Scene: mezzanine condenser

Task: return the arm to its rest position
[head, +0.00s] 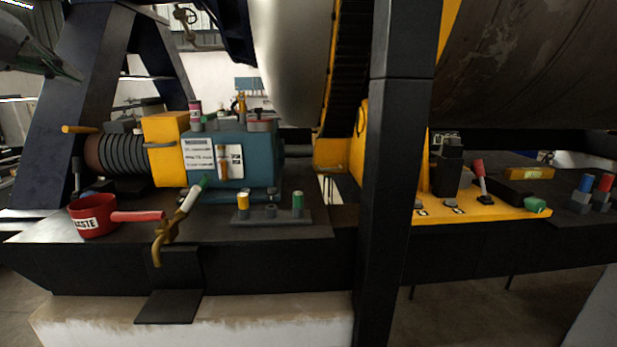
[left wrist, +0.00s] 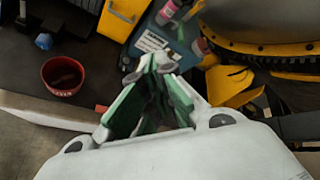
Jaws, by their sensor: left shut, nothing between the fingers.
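My left gripper (head: 68,71) is at the upper left of the head view, raised above the bench and away from everything on it. In the left wrist view its green-padded fingers (left wrist: 150,75) meet at the tips and hold nothing. From that camera the bench lies below and beyond the fingers. My right gripper shows in neither view.
Behind are a teal machine box (head: 260,158) and a yellow block (head: 165,150). A dark post (head: 392,190) divides the view; a yellow panel (head: 480,209) lies right of it.

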